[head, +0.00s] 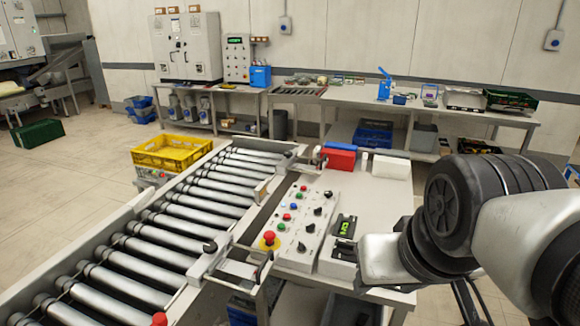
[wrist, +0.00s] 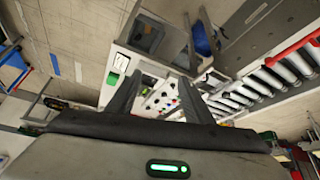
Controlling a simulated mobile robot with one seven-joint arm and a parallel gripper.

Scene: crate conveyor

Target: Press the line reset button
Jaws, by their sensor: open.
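The control panel (head: 300,232) is a pale sloped box beside the conveyor in the head view. It carries small red, green and blue buttons, black knobs, and a red mushroom button (head: 269,238) on a yellow base. I cannot read any labels, so I cannot tell which is the line reset button. A box with a green display (head: 345,228) stands just right of the panel. My arm reaches in from the right. In the wrist view my gripper (wrist: 160,76) is open and empty, with the panel (wrist: 158,98) between and beyond its fingers, apart from them.
The roller conveyor (head: 170,225) runs along the panel's left side. A red bin (head: 340,159) and a white block (head: 391,167) sit at the bench's back. A yellow crate (head: 170,153) stands beyond the conveyor. The bench top behind the display is mostly clear.

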